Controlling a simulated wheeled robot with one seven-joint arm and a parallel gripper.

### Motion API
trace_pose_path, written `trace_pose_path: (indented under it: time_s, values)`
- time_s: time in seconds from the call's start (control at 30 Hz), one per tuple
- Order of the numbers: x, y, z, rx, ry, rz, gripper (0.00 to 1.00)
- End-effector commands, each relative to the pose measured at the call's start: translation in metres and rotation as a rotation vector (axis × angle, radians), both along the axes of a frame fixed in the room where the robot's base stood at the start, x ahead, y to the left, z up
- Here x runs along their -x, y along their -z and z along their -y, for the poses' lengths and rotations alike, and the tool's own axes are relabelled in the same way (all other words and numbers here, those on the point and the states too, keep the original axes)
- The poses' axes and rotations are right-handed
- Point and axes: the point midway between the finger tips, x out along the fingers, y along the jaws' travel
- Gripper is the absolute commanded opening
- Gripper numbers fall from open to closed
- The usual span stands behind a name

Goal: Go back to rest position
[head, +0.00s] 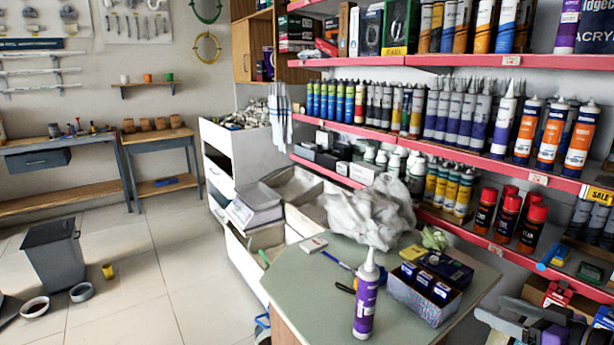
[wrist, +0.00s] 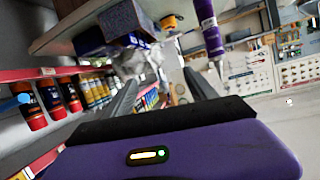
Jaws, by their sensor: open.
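My gripper (wrist: 160,88) shows in the wrist view with its two grey fingers apart and nothing between them. That view is upside down. In the head view my gripper (head: 489,306) is at the lower right, beside the right edge of the green-topped table (head: 300,281). A purple tube with a white nozzle (head: 365,300) stands upright on the table, left of my gripper and apart from it. It also shows inverted in the wrist view (wrist: 208,30).
An open box of small blue packs (head: 425,304) stands on the table near my gripper. A crumpled grey-white bag (head: 368,214) lies behind it. Red-edged shelves (head: 455,226) with cartridges and red-capped cans (head: 507,219) rise close behind. Open floor (head: 140,290) lies left.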

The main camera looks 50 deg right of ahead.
Motion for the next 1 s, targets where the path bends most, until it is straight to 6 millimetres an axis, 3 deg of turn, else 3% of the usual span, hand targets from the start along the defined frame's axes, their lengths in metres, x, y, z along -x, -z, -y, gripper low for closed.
trace_pose_path:
  time_s: [0.1, 0.27, 0.43, 0.67, 0.83, 1.0]
  values:
    - [0.005, 0.002, 0.018, -0.021, 0.135, 0.024, 0.66]
    - [0.001, 0.016, 0.031, -0.053, 0.336, 0.064, 0.66]
    - [-0.021, 0.041, 0.007, -0.048, 0.499, 0.099, 0.66]
    - [-0.055, 0.049, -0.076, 0.041, 0.508, 0.145, 0.66]
    - [-0.074, 0.04, -0.157, 0.111, 0.387, 0.182, 0.66]
    - [-0.078, 0.026, -0.247, 0.154, 0.19, 0.208, 0.66]
